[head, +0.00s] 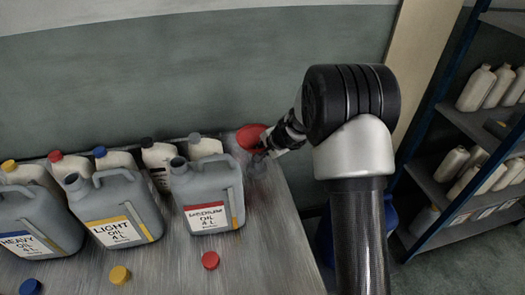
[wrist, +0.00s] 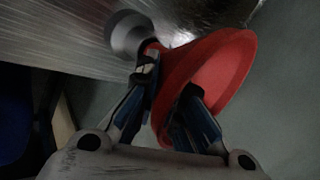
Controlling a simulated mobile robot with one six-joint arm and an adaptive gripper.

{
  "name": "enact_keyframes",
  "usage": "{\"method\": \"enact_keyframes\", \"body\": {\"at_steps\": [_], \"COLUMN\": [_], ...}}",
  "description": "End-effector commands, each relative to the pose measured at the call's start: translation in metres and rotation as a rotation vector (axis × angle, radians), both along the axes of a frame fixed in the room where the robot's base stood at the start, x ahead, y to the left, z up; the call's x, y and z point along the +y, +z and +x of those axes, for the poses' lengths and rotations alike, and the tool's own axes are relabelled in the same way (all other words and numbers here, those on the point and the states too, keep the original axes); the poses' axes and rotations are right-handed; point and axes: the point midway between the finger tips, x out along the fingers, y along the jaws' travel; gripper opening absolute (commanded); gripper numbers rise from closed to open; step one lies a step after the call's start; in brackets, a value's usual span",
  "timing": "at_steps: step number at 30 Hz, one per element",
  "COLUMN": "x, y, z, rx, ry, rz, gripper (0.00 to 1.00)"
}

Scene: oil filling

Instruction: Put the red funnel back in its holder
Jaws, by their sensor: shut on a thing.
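The red funnel (head: 250,136) is at the far right corner of the table, at the end of my arm. In the wrist view the red funnel (wrist: 215,75) fills the middle, tilted, with its wide mouth to the right. My gripper (wrist: 170,80) is shut on the funnel, one finger to the left of it and one at its mouth. My gripper (head: 272,144) also shows in the head view. A grey round cup-like thing (wrist: 128,34), perhaps the holder, is beyond the funnel's narrow end; whether they touch is unclear.
Grey oil jugs labelled heavy (head: 38,225), light (head: 115,220) and a red-labelled one (head: 210,200) stand on the table (head: 270,240). Several smaller bottles stand behind them. Loose caps, including a red cap (head: 210,260), lie in front. A bottle shelf (head: 450,150) is at the right.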

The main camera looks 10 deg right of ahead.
Motion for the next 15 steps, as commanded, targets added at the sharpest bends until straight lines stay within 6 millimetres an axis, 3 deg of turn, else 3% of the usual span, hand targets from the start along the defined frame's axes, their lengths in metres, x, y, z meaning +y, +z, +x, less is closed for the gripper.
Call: {"method": "enact_keyframes", "body": {"at_steps": [15], "x": [0.0], "y": [-0.011], "z": [0.0], "rx": [-0.001], "ry": [-0.001], "rz": [0.001], "gripper": [0.0]}}
